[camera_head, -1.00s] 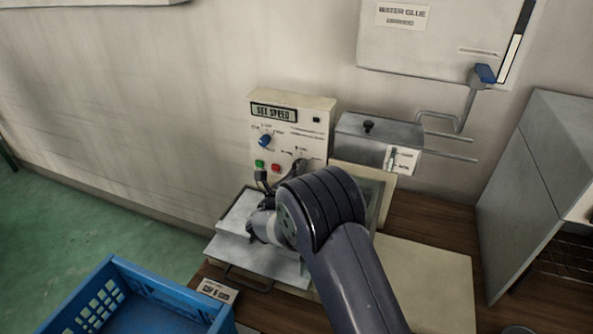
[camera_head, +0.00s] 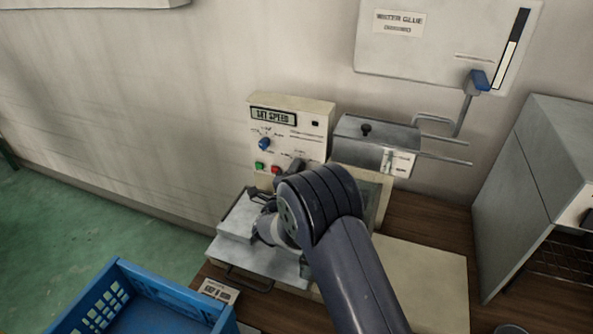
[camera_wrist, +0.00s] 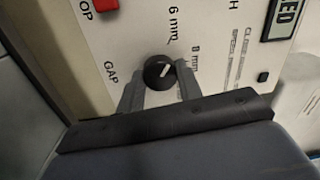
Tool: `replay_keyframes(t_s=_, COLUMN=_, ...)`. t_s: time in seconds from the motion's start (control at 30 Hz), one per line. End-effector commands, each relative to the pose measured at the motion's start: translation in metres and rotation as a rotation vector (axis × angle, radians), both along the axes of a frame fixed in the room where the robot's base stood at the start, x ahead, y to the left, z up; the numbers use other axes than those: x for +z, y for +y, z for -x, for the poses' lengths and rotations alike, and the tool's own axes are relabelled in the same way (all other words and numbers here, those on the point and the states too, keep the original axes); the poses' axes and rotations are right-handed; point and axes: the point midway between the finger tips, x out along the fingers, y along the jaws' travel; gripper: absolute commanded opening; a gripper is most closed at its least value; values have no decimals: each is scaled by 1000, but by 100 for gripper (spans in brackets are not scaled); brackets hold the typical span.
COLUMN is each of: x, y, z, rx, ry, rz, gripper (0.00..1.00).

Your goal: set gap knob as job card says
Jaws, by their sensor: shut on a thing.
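The gap knob (camera_wrist: 158,73) is round and black with a white pointer mark, on the cream panel in the wrist view. My gripper (camera_wrist: 159,86) has its two grey fingers on either side of the knob and is shut on it. The pointer mark slants to the upper right in the picture, towards the side with the "6 mm" and "8 mm" labels; its exact setting is hard to tell. In the head view my arm largely hides this spot on the control panel (camera_head: 310,117). A small card (camera_head: 218,291) lies at the bench front; its print is too small to read surely.
A grey glue box (camera_head: 375,140) stands to the right. A blue crate (camera_head: 165,288) is at the front left.

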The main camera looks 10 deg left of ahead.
Motion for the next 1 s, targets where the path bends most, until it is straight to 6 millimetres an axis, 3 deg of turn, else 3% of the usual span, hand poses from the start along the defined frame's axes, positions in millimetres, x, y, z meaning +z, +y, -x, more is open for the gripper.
replay_keyframes(t_s=0.3, x=1, y=0, z=0, rx=2, ry=13, rz=103, gripper=11)
replay_keyframes(t_s=0.8, x=1, y=1, z=0, rx=2, ry=15, rz=119, gripper=11)
replay_keyframes(t_s=0.83, x=1, y=1, z=0, rx=2, ry=15, rz=119, gripper=36)
replay_keyframes(t_s=1.0, x=1, y=0, z=0, rx=2, ry=15, rz=119, gripper=49)
